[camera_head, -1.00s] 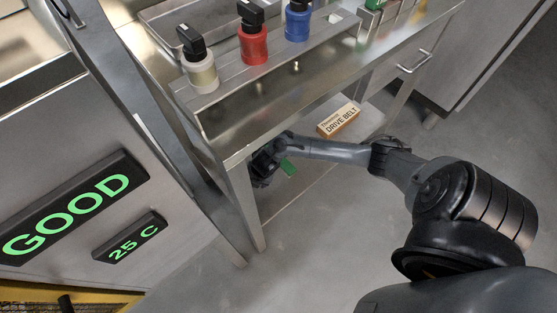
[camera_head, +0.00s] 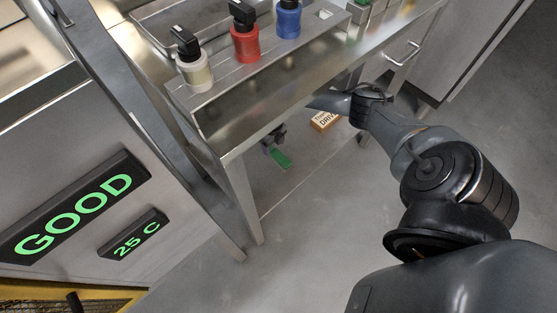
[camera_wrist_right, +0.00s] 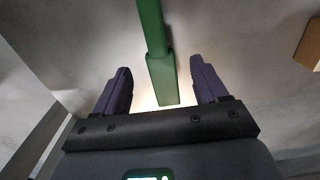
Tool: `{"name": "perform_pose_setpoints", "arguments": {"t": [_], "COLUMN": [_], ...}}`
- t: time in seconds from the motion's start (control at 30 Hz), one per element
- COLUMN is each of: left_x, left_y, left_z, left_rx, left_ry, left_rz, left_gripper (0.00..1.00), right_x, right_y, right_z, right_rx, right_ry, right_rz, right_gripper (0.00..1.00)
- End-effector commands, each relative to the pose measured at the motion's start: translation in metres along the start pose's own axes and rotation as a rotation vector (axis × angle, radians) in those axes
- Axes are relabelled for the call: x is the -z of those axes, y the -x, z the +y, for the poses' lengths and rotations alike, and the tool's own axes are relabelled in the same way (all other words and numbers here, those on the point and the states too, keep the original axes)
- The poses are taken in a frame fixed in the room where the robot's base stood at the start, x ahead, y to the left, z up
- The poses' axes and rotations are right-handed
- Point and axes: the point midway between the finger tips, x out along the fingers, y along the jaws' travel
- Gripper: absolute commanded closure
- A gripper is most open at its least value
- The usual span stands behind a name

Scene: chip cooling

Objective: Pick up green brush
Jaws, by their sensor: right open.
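The green brush (camera_head: 281,158) shows in the head view on the lower shelf, under the steel table. In the right wrist view its long green body (camera_wrist_right: 161,80) runs down from the top edge to between the fingers. My right gripper (camera_wrist_right: 161,68) is open, with one purple finger on each side of the brush and visible gaps to both. In the head view only a small dark part of the right gripper (camera_head: 274,134) shows beside the brush; the tabletop hides part of the arm. My left gripper is not in view.
A drive belt box (camera_head: 325,121) lies on the same shelf, right of the brush. White, red (camera_head: 245,44) and blue bottles stand above. The floor in front is clear.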

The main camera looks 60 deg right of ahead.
Motion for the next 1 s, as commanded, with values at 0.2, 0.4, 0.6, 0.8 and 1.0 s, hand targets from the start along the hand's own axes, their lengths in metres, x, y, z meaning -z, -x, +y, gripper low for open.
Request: {"name": "perform_pose_setpoints", "arguments": {"t": [0.2, 0.4, 0.6, 0.8, 1.0], "left_x": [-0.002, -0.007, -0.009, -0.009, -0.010], "left_y": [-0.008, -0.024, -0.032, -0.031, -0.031], "left_z": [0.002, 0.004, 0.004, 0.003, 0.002], "left_rx": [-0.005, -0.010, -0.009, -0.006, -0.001], "left_ry": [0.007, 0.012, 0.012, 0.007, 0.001], "left_rz": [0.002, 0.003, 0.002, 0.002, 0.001], "left_gripper": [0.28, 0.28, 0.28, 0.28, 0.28], "right_x": [0.000, 0.000, 0.000, -0.001, 0.000], "right_y": [-0.014, -0.041, -0.056, -0.055, -0.055], "right_z": [0.000, 0.001, 0.000, 0.000, 0.000], "right_rx": [0.000, -0.001, 0.000, 0.000, 0.000], "right_ry": [-0.002, -0.002, -0.002, -0.001, -0.001], "right_rz": [0.000, 0.000, -0.001, -0.001, -0.001], "right_gripper": [0.28, 0.28, 0.28, 0.28, 0.55]}}
